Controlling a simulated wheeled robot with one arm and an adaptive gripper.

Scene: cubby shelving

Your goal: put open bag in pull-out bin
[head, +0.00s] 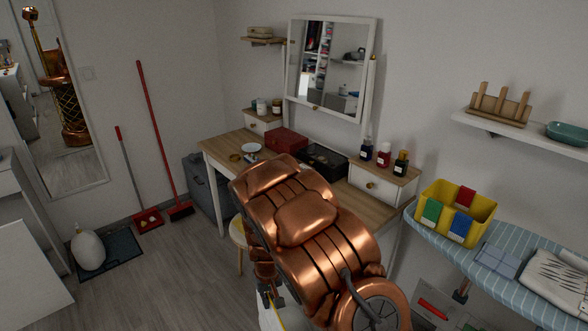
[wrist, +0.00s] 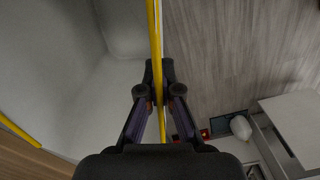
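The open bag (wrist: 80,100) has grey-white walls and a thin yellow rim. It fills the left of the wrist view, with its opening towards the camera. My gripper (wrist: 157,72) is shut on the yellow rim, with the fingertips meeting around it. In the head view, my gripper (head: 268,292) shows below my copper arm, and only a small part of the bag (head: 294,318) shows at the bottom edge. I cannot clearly identify the pull-out bin; a white cabinet (head: 28,262) stands at the lower left, its lower part jutting out.
A wooden desk (head: 222,151) stands behind my arm, with a stool (head: 238,232) and a dark grey box (head: 198,178) by it. A red broom (head: 160,140) leans on the wall. A striped ironing board (head: 437,240) is at the right.

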